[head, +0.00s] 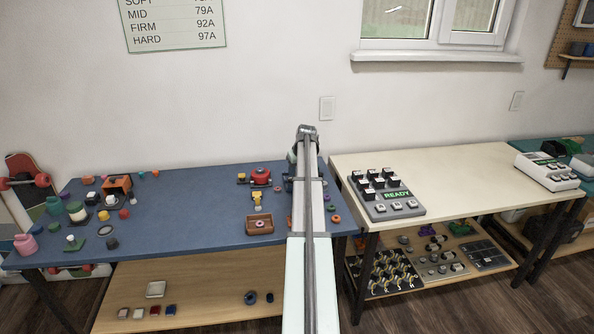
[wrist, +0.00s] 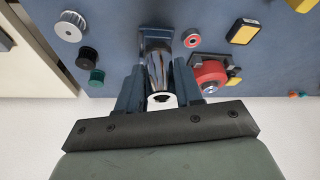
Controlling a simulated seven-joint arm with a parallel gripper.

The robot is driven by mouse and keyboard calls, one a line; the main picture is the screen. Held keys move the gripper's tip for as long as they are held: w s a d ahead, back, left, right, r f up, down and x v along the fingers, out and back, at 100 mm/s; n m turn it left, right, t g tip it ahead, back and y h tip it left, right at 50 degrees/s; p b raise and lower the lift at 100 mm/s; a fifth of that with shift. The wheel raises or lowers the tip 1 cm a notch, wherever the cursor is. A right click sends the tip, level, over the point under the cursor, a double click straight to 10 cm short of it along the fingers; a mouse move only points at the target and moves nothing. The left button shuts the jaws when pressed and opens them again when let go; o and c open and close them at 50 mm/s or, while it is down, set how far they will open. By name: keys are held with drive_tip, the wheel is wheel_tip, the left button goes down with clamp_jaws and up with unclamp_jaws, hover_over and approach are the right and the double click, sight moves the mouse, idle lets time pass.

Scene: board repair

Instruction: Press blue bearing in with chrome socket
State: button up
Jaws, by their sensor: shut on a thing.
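In the wrist view my gripper (wrist: 160,85) is shut on the chrome socket (wrist: 159,66), a shiny cylinder between its two blue fingers. The socket's far end is over or close to a dark blue block (wrist: 152,36) on the blue table; I cannot tell whether they touch. No blue bearing can be made out; it may be hidden by the socket or the fingers. In the head view my own arm hides the gripper and the socket.
A red wheel (wrist: 210,75) on a dark base sits just right of the fingers. A red ring (wrist: 193,39) lies nearby. White (wrist: 70,26), black (wrist: 88,57) and green (wrist: 97,76) round parts lie left.

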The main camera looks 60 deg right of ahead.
drive_tip(key=w+a, duration=0.2)
drive_tip(key=w, duration=0.3)
wheel_tip(320, 180, up, 4)
drive_tip(key=n+y, duration=0.3)
drive_tip(key=n, duration=0.6)
hover_over(259, 169)
drive_tip(key=shift+s+d, duration=0.2)
drive_tip(key=shift+s, duration=0.15)
drive_tip(key=shift+f, duration=0.1)
drive_tip(key=shift+f, duration=2.9)
drive_tip(key=shift+f, duration=1.1)
drive_tip(key=shift+r, duration=3.55)
